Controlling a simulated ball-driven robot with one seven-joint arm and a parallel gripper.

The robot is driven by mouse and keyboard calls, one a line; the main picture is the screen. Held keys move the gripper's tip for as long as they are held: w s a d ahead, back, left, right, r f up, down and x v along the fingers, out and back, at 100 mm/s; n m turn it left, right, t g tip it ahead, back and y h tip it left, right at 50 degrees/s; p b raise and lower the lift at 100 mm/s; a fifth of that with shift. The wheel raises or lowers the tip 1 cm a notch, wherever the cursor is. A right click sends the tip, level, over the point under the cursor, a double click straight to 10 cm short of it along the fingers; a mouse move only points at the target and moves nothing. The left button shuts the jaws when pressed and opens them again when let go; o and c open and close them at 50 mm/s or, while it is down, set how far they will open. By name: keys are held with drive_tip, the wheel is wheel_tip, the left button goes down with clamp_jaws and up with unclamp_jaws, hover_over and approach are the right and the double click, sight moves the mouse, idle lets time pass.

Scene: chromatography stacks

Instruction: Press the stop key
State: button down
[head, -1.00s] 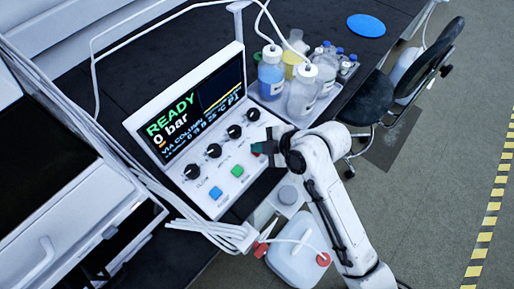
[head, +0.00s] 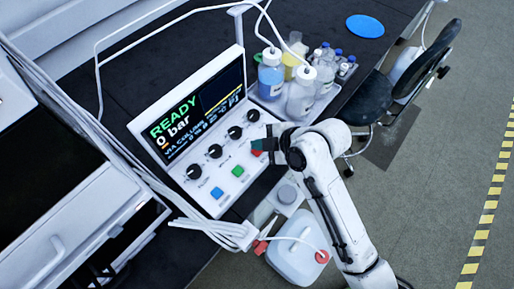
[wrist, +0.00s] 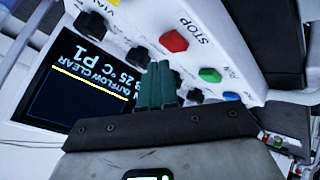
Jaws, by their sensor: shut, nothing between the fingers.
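The stop key is a red square button (wrist: 174,41) on the white instrument panel, with STOP printed beside it in the wrist view. In the head view the red key (head: 257,153) is mostly hidden behind my gripper (head: 264,145). In the wrist view my gripper (wrist: 160,68) has its teal fingers shut together and empty. The fingertips appear just below and left of the red key, over the panel near a black knob. I see no contact with the key; the exact gap cannot be told.
A green key (head: 237,171) and a blue key (head: 217,193) sit beside the red one. Several black knobs (head: 234,132) line the panel under a screen (head: 190,115) reading READY, 0 bar. Bottles (head: 301,92) stand in a tray behind. A white jug (head: 297,262) is below.

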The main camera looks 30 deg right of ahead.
drive_tip(key=shift+r+p, duration=2.2)
drive_tip(key=shift+r, duration=0.3)
drive_tip(key=m+g+h, duration=0.2)
drive_tip(key=m+g, duration=0.1)
drive_tip(key=m, duration=0.3)
approach(260, 153)
drive_tip(key=s+d+f, duration=0.1)
drive_tip(key=s+f, duration=0.3)
drive_tip(key=s, duration=0.1)
drive_tip(key=s+d+f+m+g+h, duration=0.1)
drive_tip(key=s+d+m+g, duration=0.3)
drive_tip(key=s+m, duration=0.5)
drive_tip(key=s+h, duration=0.1)
drive_tip(key=s, duration=0.3)
drive_tip(key=shift+d+m+h, duration=0.15)
drive_tip(key=shift+m+h, duration=0.15)
drive_tip(key=shift+h, duration=0.1)
